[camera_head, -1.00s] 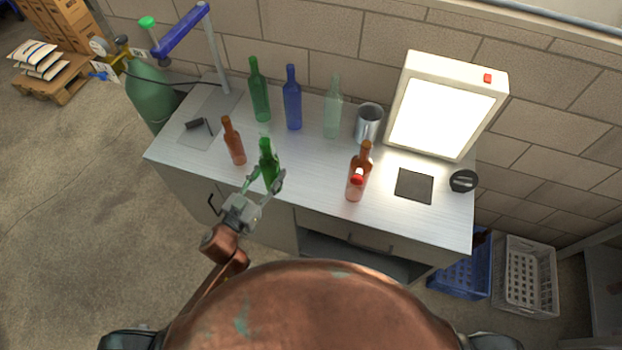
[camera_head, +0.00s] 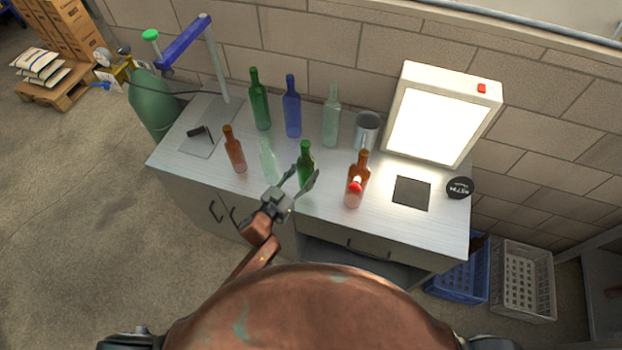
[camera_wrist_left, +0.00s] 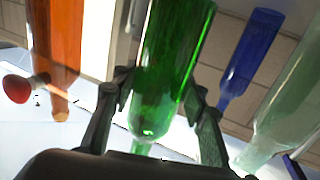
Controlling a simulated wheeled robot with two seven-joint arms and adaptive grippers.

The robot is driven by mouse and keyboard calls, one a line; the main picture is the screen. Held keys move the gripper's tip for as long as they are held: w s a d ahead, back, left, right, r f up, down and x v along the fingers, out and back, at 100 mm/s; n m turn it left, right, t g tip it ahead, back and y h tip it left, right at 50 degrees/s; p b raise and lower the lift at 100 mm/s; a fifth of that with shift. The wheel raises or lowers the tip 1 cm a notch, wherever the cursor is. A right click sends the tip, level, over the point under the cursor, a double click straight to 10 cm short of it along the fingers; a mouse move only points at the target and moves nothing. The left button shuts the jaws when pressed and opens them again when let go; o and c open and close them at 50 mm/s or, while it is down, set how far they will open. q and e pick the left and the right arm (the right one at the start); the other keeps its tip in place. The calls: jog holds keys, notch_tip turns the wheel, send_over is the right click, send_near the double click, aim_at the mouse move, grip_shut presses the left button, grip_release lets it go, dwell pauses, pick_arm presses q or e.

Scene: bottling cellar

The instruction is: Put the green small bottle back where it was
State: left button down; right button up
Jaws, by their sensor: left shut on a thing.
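The green small bottle (camera_head: 306,158) is held upright between the fingers of my left gripper (camera_head: 304,180), over the front middle of the bench. In the left wrist view the green small bottle (camera_wrist_left: 172,60) fills the space between the two dark fingers. I cannot tell whether its base touches the bench top (camera_head: 330,225). A pale clear small bottle (camera_head: 268,160) stands just left of it, and a brown small bottle (camera_head: 234,150) farther left. A brown bottle (camera_head: 360,170) with a red round thing (camera_head: 355,188) at its front stands to the right. My right gripper is not in view.
A tall green bottle (camera_head: 260,105), a blue bottle (camera_head: 292,110) and a pale green bottle (camera_head: 331,118) stand in a back row.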

pick_arm(q)
jog(key=shift+w+d+f, duration=0.35)
jog(key=shift+d+f, duration=0.4)
jog(key=shift+d+f+b, duration=0.2)
jog(key=shift+f+b, duration=0.25)
jog(key=shift+f, duration=1.25)
jog(key=shift+f, duration=0.1)
jog(key=c, duration=1.2)
grip_release()
jog(key=shift+f, duration=0.2)
jog(key=shift+a+r, duration=0.1)
jog(key=shift+r, duration=0.1)
jog(key=v, duration=1.2)
